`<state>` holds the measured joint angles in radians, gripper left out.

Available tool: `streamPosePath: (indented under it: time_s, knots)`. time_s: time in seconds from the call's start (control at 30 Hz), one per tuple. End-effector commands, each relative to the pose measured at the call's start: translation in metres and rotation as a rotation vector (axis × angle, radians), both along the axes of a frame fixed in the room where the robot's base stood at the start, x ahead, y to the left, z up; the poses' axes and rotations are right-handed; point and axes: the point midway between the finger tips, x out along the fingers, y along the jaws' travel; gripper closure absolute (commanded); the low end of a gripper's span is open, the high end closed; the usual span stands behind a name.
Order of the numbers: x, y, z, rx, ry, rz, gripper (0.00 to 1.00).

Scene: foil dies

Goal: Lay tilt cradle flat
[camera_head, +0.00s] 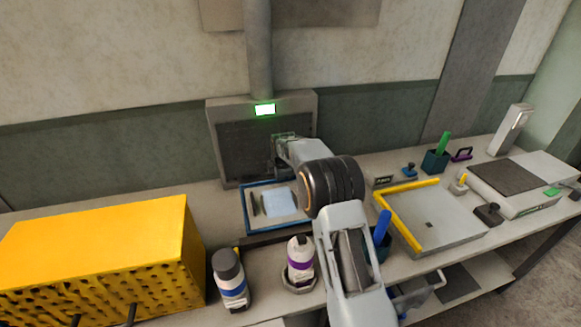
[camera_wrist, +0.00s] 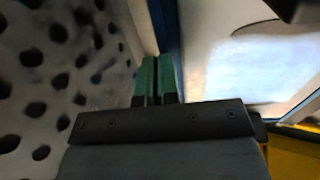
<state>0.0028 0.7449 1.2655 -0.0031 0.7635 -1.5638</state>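I cannot tell for certain which thing is the tilt cradle. A round grey holder (camera_head: 299,284) on the bench in the head view has a white bottle with a purple band (camera_head: 301,258) standing in it, and could be it. My gripper (camera_head: 283,143) is in front of the dark grille, above the blue-framed tray (camera_head: 246,213). In the wrist view my gripper's green fingertips (camera_wrist: 155,78) lie side by side with only a thin dark line between them, and nothing shows held. My arm hides part of the bench behind the purple-banded bottle.
A yellow box (camera_head: 95,245) fills the left of the bench. A dark-capped bottle (camera_head: 231,280) stands beside it. The grey grille unit (camera_head: 240,150) has a lit green display. At right are a yellow-edged plate (camera_head: 440,228), a green-pen cup (camera_head: 435,161) and a dark-topped device (camera_head: 510,175).

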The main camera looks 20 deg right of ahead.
Motion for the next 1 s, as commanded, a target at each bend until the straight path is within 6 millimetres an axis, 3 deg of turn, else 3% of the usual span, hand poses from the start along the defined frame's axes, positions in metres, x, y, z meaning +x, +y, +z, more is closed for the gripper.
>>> streamPosePath:
  time_s: [0.4, 1.0]
  knots:
    - [0.009, 0.008, -0.035, 0.0, -0.004, 0.011, 1.0]
    - [0.013, 0.006, -0.055, 0.001, 0.0, 0.009, 1.0]
